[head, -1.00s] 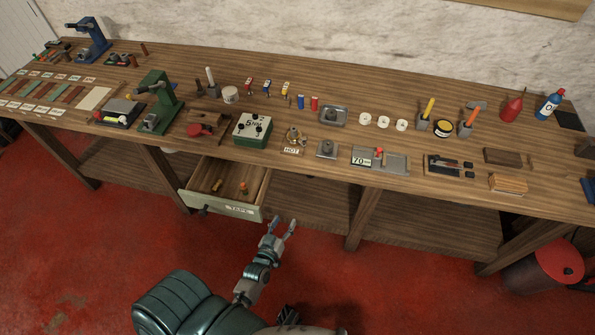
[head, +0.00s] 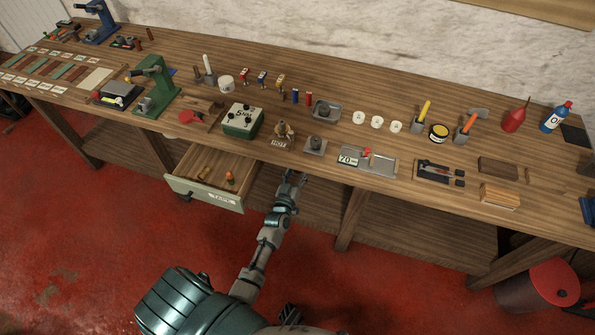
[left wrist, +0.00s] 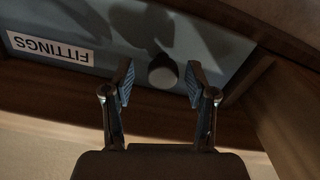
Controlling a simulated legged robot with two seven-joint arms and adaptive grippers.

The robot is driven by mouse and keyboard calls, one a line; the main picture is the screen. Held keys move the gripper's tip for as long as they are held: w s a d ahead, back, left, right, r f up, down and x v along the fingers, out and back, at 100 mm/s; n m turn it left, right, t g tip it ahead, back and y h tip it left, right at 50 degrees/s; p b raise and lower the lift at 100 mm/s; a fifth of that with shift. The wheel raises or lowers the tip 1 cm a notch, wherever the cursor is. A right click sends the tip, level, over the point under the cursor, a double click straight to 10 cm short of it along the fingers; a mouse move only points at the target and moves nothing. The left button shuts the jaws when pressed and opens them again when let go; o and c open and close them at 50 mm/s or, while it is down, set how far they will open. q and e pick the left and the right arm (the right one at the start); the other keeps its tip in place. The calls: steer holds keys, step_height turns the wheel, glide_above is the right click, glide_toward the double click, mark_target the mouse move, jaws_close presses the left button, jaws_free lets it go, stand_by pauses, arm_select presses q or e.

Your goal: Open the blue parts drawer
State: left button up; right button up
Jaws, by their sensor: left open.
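The blue parts drawer (left wrist: 210,45) fills the upper part of the left wrist view, with an upside-down white FITTINGS label (left wrist: 50,48). Its round dark knob (left wrist: 163,72) is between the spread fingertips of my left gripper (left wrist: 160,84). The gripper is open, and I see no finger closed on the knob. In the head view my left gripper (head: 293,178) is at the bench's front edge, right of the open drawer. The blue drawer's front is hidden under the bench top there. My right gripper is not in view.
A pale green drawer (head: 205,193) labelled TAPS stands open just left of my left arm, with small parts inside. The wooden bench top (head: 330,80) above holds many tools. A bench leg (head: 352,215) stands to the right. Red floor lies in front.

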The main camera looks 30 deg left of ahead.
arm_select(q)
steer(key=shift+w+d+r, duration=0.15)
steer(key=shift+w+d, duration=0.1)
steer(key=shift+w, duration=0.2)
steer(key=shift+a, duration=0.6)
steer(key=shift+a+f, duration=0.25)
steer(key=shift+a, duration=0.1)
steer(key=c, duration=0.8)
steer(key=shift+d, duration=0.1)
jaws_close()
steer(key=shift+s+d+r, duration=0.1)
steer(key=shift+d+r, duration=0.1)
steer(key=shift+d, duration=0.3)
steer(key=p+v, duration=1)
steer(key=v, duration=1.6)
steer(key=shift+s, duration=0.2)
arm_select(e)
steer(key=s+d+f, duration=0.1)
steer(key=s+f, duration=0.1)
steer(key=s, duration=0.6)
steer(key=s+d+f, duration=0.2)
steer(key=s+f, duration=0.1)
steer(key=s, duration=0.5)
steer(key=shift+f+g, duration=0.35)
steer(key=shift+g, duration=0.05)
arm_select(q)
steer(key=shift+r, duration=0.1)
